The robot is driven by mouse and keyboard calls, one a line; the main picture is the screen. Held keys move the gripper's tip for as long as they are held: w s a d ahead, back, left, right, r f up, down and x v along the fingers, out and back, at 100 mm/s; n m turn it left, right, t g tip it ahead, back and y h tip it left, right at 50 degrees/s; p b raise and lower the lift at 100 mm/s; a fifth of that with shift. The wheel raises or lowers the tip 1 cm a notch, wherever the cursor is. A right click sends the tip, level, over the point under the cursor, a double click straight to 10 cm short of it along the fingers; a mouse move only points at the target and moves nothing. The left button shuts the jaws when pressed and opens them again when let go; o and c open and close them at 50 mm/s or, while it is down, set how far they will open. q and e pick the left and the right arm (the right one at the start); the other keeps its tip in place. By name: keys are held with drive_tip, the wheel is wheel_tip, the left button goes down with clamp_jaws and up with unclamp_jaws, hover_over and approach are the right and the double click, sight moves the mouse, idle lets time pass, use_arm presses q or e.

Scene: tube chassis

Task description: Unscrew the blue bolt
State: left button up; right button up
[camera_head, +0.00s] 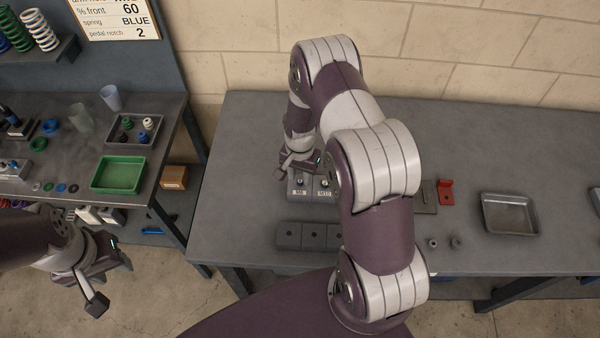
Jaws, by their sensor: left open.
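A small grey block (298,194) labelled M8 stands on the grey bench, and a small bluish bolt head (300,183) shows on its top. A like block (324,194) labelled M10 stands right beside it. My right gripper (300,168) is low over the bench, just behind and above the M8 block. Its fingers are small and partly hidden, so I cannot tell its opening or any contact with the bolt. My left gripper (112,283) is open and empty, hanging over the floor at the lower left, apart from both benches.
A long grey block (308,236) lies in front. A red bracket (446,192), two nuts (432,243) and a metal tray (509,213) lie to the right. The left bench holds a green tray (118,174) and a grey parts tray (117,130). My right arm hides the bench middle.

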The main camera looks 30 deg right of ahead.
drive_tip(key=m, duration=0.5)
drive_tip(key=shift+m, duration=0.3)
drive_tip(key=m, duration=0.4)
drive_tip(key=shift+m, duration=0.3)
drive_tip(key=m, duration=0.5)
drive_tip(key=shift+m, duration=0.4)
drive_tip(key=m, duration=0.4)
drive_tip(key=shift+f+b, duration=0.8)
drive_tip(key=shift+f, duration=0.15)
drive_tip(key=shift+r, duration=0.1)
clamp_jaws()
